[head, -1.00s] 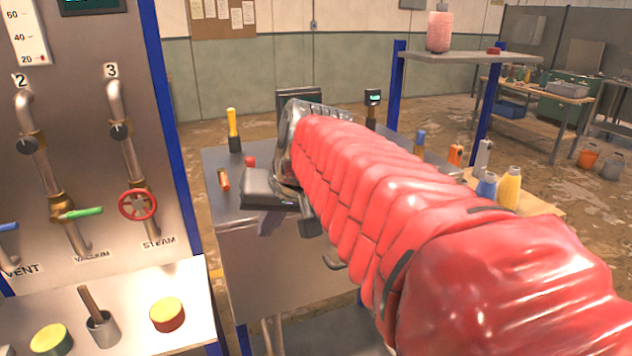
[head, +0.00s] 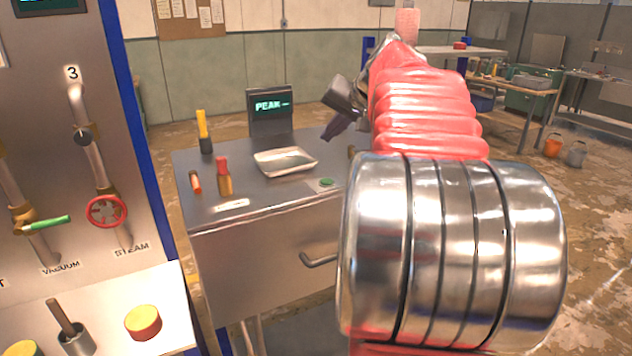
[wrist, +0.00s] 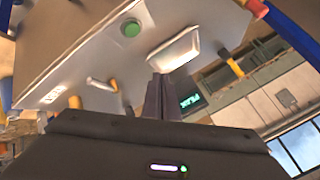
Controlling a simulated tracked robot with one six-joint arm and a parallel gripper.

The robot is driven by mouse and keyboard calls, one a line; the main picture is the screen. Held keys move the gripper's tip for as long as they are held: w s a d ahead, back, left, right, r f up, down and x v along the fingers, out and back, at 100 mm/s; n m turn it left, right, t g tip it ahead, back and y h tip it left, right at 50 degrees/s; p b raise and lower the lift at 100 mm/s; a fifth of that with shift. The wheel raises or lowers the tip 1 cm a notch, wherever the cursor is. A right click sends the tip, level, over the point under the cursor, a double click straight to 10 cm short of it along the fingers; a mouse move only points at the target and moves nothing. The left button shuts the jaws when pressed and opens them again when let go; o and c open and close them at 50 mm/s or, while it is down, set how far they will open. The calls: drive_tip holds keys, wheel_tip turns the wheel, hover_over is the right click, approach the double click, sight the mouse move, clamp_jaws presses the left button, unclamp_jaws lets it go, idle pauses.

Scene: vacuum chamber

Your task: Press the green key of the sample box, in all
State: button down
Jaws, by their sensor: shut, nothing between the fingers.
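The sample box (head: 270,255) is a grey metal cabinet with a small screen reading "PEAK" (head: 271,105) at its back. Its green key (head: 327,182) is a round button at the right front of the top, and it also shows in the wrist view (wrist: 131,29). A shallow metal tray (head: 285,161) lies behind the key. My gripper (head: 333,132) is shut and empty, raised above the back right of the box and apart from the key. Its dark fingers show in the wrist view (wrist: 160,80).
A brown bottle with a red cap (head: 224,176), a yellow-and-black tool (head: 204,131) and a small orange item (head: 195,182) stand or lie on the left of the top. A valve panel (head: 70,150) rises at the left.

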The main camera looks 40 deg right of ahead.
sight(330, 182)
drive_tip(key=shift+f, duration=0.15)
drive_tip(key=shift+f, duration=4.25)
drive_tip(key=shift+s+f, duration=0.1)
drive_tip(key=shift+f, duration=0.75)
drive_tip(key=shift+r, duration=0.9)
drive_tip(key=shift+r, duration=0.1)
drive_tip(key=shift+r, duration=2.4)
